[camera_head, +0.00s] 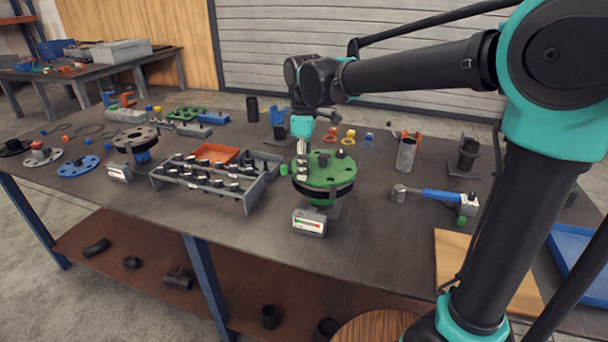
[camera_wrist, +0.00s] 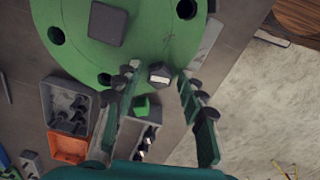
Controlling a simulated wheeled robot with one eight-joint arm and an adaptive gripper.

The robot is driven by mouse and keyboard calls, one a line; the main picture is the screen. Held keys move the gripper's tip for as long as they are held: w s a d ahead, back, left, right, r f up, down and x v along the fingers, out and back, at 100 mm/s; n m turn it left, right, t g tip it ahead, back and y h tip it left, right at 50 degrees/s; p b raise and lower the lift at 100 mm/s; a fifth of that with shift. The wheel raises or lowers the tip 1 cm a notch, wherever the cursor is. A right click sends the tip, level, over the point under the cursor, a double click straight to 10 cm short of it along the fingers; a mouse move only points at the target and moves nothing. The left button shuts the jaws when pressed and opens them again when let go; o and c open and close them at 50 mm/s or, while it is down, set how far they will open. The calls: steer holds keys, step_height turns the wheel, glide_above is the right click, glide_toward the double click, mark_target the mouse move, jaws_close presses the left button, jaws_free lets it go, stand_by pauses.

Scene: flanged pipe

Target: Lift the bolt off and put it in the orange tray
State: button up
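The green flange (camera_head: 328,176) stands on the bench below my gripper (camera_head: 302,165) and fills the top of the wrist view (camera_wrist: 145,40). A grey hex bolt head (camera_wrist: 160,73) shows at the flange's near edge in the wrist view. My gripper is open, with one finger on each side of this bolt and visible gaps between. In the head view my gripper hides this bolt. The orange tray (camera_head: 215,153) lies left of the flange, behind a grey rack. It also shows at lower left in the wrist view (camera_wrist: 68,147).
A dark grey bin (camera_wrist: 68,108) lies beside the orange tray. A dark block (camera_wrist: 107,23) sits on the flange. A blue-handled tool (camera_head: 440,196) lies to the right.

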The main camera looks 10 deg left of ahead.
jaws_close()
steer(key=shift+r, duration=0.1)
step_height(320, 180, up, 20)
stand_by(0.8)
stand_by(0.3)
steer(key=shift+r, duration=2.4)
